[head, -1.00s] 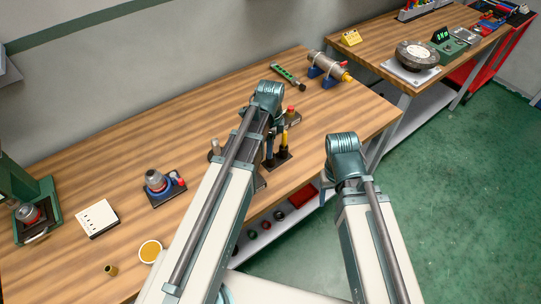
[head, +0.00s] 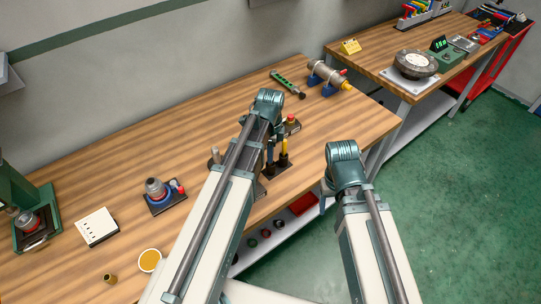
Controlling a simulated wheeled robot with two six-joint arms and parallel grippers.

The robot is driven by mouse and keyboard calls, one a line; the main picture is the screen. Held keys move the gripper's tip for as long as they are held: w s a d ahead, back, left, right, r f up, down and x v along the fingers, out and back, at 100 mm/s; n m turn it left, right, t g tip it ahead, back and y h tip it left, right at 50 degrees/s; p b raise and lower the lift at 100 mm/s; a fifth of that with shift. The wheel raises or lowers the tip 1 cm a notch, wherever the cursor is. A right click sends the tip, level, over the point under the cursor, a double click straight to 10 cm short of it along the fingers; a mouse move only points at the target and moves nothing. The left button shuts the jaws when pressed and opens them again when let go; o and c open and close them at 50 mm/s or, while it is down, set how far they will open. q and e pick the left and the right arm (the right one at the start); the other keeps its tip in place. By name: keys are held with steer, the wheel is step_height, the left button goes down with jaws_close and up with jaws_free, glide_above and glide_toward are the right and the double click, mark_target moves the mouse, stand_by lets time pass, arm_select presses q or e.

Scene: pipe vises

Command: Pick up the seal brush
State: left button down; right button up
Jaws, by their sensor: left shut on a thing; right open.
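A dark tool rack (head: 276,170) stands near the front edge of the wooden bench. A tool with a yellow handle (head: 284,147) stands upright in it, with a dark blue one (head: 270,152) beside it on the left. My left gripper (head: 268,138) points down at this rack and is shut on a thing. My wrist and forearm hide most of the jaws. The held thing is probably the seal brush, but I cannot make out its shape. My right gripper (head: 325,196) is open and empty, off the bench's front edge.
A pipe vise (head: 326,78) and a green tool (head: 286,83) are at the back right. A small base with a red knob (head: 291,123) is right behind the rack. A grey-capped fixture (head: 160,191), white box (head: 97,226) and yellow dish (head: 150,261) are at left.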

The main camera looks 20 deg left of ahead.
arm_select(q)
step_height(320, 180, up, 10)
steer(key=p, duration=1)
